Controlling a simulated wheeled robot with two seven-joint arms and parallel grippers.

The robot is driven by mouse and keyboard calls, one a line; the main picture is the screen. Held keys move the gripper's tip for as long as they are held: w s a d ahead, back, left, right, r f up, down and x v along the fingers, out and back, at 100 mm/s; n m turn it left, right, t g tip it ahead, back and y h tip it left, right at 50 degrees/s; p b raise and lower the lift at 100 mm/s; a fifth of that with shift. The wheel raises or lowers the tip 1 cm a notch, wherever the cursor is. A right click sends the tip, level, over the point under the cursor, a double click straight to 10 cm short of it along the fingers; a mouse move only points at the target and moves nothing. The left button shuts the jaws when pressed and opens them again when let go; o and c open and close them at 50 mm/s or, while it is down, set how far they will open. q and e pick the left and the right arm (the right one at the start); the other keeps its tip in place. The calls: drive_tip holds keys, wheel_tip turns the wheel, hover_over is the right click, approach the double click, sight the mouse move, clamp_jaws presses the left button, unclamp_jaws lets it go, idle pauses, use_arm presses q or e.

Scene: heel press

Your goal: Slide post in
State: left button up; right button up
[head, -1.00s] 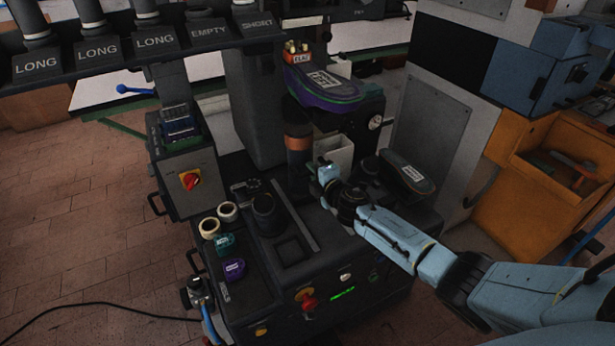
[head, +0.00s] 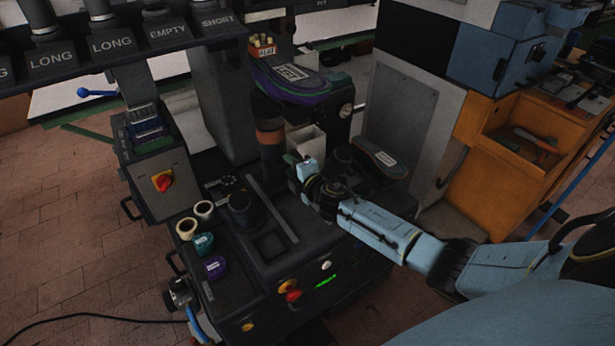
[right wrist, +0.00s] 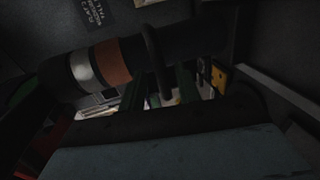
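The post (head: 270,145) is a dark upright cylinder with a copper-brown band, in the middle of the press in the head view. A dark purple shoe (head: 291,82) with a white label sits at its top. The post also shows in the right wrist view (right wrist: 60,75), lying across the picture with silver and copper bands. My right gripper (head: 291,160) is just right of the post, low down. In the right wrist view a dark curved bar stands near the green finger parts. Whether they grip it is too dark to tell. My left gripper is out of view.
Rings and coloured pieces lie on the front left ledge (head: 232,283). An orange cabinet (head: 480,190) stands at right, and labelled chutes (head: 110,45) hang top left.

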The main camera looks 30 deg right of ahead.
drive_tip(key=p+v, duration=0.1)
drive_tip(key=v, duration=0.9)
drive_tip(key=shift+s+r+p, duration=0.15)
drive_tip(key=shift+s+p, duration=0.15)
drive_tip(key=shift+a, duration=0.1)
drive_tip(key=s+a+m+g, duration=0.3)
drive_tip(key=s+m+g, duration=0.15)
drive_tip(key=s, duration=0.55)
drive_tip(key=s+a+m+g, duration=0.35)
drive_tip(key=s+m, duration=0.25)
drive_tip(key=s, duration=0.3)
drive_tip(key=s+a+m+g, duration=0.35)
drive_tip(key=s+m, duration=0.25)
drive_tip(key=s, duration=0.4)
wheel_tip(320, 180, down, 24)
drive_tip(key=g, duration=0.2)
drive_tip(key=s+d+f+g, duration=0.1)
drive_tip(key=s+d+f, duration=0.2)
drive_tip(key=s+f, duration=1.3)
drive_tip(key=shift+s+d+f+h, duration=0.2)
drive_tip(key=shift+s+f+h, duration=0.15)
drive_tip(key=shift+s, duration=0.7)
